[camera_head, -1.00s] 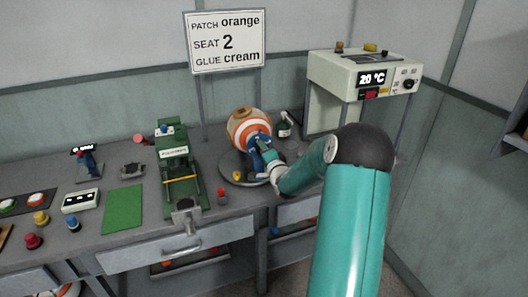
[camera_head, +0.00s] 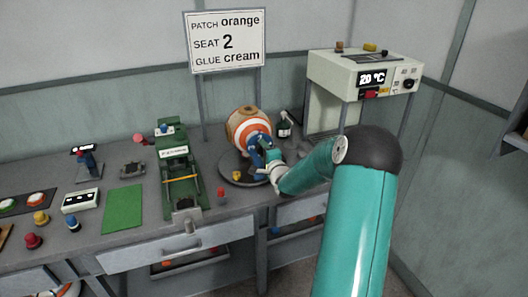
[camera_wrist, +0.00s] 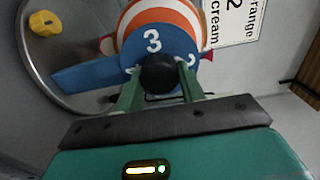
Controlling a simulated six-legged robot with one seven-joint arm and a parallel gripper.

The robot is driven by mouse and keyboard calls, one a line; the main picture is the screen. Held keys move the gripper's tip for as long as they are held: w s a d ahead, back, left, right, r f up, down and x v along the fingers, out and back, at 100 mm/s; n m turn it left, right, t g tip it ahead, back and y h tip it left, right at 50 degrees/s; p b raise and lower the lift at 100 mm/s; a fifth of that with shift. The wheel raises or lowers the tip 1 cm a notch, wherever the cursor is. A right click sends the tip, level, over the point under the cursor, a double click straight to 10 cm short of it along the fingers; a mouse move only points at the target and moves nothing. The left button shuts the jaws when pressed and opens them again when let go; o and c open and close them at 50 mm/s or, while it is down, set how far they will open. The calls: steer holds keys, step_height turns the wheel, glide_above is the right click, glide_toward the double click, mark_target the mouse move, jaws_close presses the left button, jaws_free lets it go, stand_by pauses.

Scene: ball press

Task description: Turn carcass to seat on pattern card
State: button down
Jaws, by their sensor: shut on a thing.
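The carcass (camera_head: 247,124), a ball with orange and white stripes and a tan area at its upper left, sits on a round grey turntable (camera_head: 232,178). A blue numbered piece is on its near side; in the wrist view this blue piece (camera_wrist: 180,42) shows a white 3 and part of another number at right. My gripper (camera_wrist: 160,80) is shut on a round black knob (camera_wrist: 158,72) in front of the blue piece. The head view shows my gripper (camera_head: 268,155) at the ball's lower right. The pattern card (camera_head: 227,42) reads patch orange, seat 2, glue cream.
A yellow knob (camera_head: 237,175) is on the turntable's front edge. A green press (camera_head: 180,175) stands left of it, a dark bottle (camera_head: 284,125) behind right. A pale machine (camera_head: 360,75) reading 20 °C stands at right. A green mat (camera_head: 122,208) lies at left.

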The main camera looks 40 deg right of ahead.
steer(key=c, duration=0.9)
jaws_free()
steer(key=shift+o, duration=0.2)
steer(key=v, duration=1.4)
steer(key=shift+w, duration=0.1)
